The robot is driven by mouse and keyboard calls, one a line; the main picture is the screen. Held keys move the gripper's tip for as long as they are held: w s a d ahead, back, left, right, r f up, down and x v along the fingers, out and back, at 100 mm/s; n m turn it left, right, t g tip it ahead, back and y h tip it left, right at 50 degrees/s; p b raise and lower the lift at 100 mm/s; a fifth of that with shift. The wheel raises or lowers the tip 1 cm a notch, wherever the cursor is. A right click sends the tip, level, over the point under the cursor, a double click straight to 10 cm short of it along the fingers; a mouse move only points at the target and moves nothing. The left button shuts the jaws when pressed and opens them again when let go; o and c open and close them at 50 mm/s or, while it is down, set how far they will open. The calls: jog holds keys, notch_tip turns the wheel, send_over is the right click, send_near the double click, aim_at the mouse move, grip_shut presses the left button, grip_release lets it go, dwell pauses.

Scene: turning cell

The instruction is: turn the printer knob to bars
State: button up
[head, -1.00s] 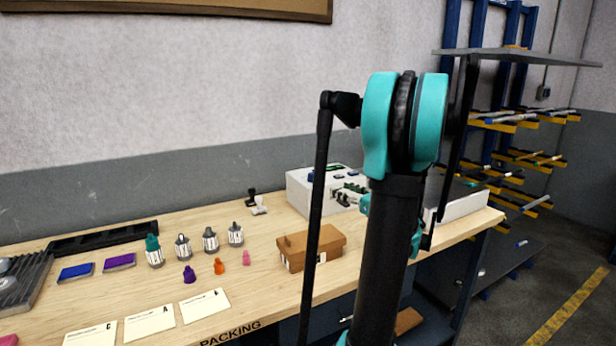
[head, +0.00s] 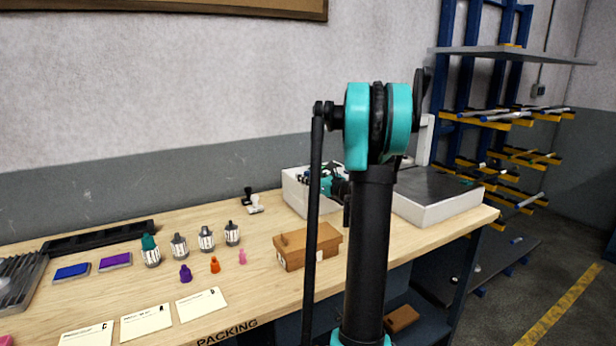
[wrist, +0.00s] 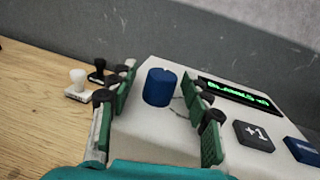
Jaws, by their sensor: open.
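The printer is a white box (wrist: 150,125) with a lit green display (wrist: 236,92) on its top face; the display's text is too small to read surely. A blue round knob (wrist: 160,87) stands on that face in the wrist view. My gripper (wrist: 158,92) is open, with its green-padded fingers on the left and right of the knob. I see a gap on each side, and I cannot tell how low the fingers reach. In the head view the printer (head: 291,191) is partly behind my arm, and the knob is hidden there.
A dark key marked +1 (wrist: 254,135) and a blue key (wrist: 303,150) lie right of the knob. Two stamps, white (wrist: 78,84) and black (wrist: 98,70), stand left of the printer. A brown box (head: 295,248) sits in front of it. A grey-topped scale-like box (head: 440,197) stands to the right.

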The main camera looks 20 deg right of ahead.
jog(key=shift+w, duration=0.1)
jog(key=shift+c, duration=0.5)
grip_shut()
